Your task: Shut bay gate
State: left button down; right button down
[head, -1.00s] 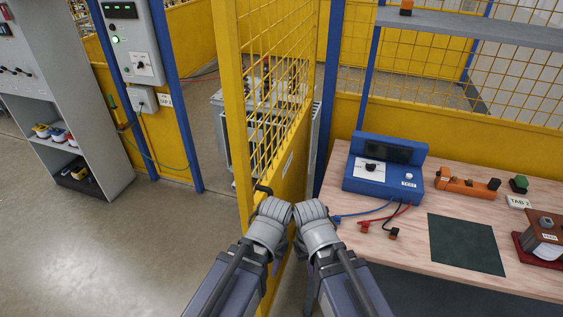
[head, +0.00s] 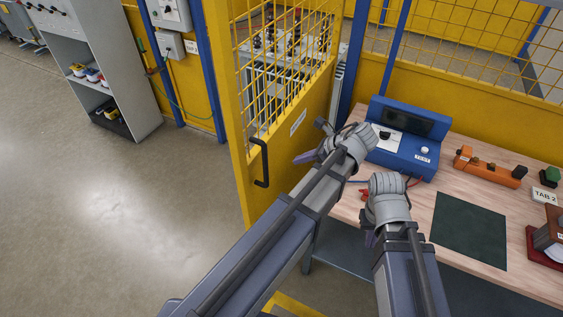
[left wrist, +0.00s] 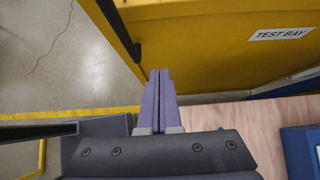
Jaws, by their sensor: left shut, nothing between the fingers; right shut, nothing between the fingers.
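The yellow mesh bay gate (head: 295,145) stands open, swung out towards me, with its free edge at the left. Its black handle (head: 264,163) sits near that edge. My left gripper (head: 303,157) is shut and empty in front of the gate's solid lower panel, right of the handle. I cannot tell whether it touches the panel. In the left wrist view its purple fingers (left wrist: 159,98) are together, below the panel (left wrist: 210,50) labelled TEST BAY and right of the handle (left wrist: 120,28). My right gripper (head: 368,238) is shut and empty beside the bench's left edge.
A blue tester (head: 408,150) with leads, an orange block (head: 490,165) and a dark green mat (head: 468,230) are on the wooden bench (head: 445,190) at right. Equipment stands behind the gate. A grey shelf (head: 145,120) stands at left. The floor (head: 120,230) left of the gate is clear.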

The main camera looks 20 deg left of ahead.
pick_arm(q)
jog(key=a+r+b+x, duration=0.2)
jog(key=b+x, duration=0.5)
jog(key=x, duration=0.6)
jog(key=shift+w, duration=0.1)
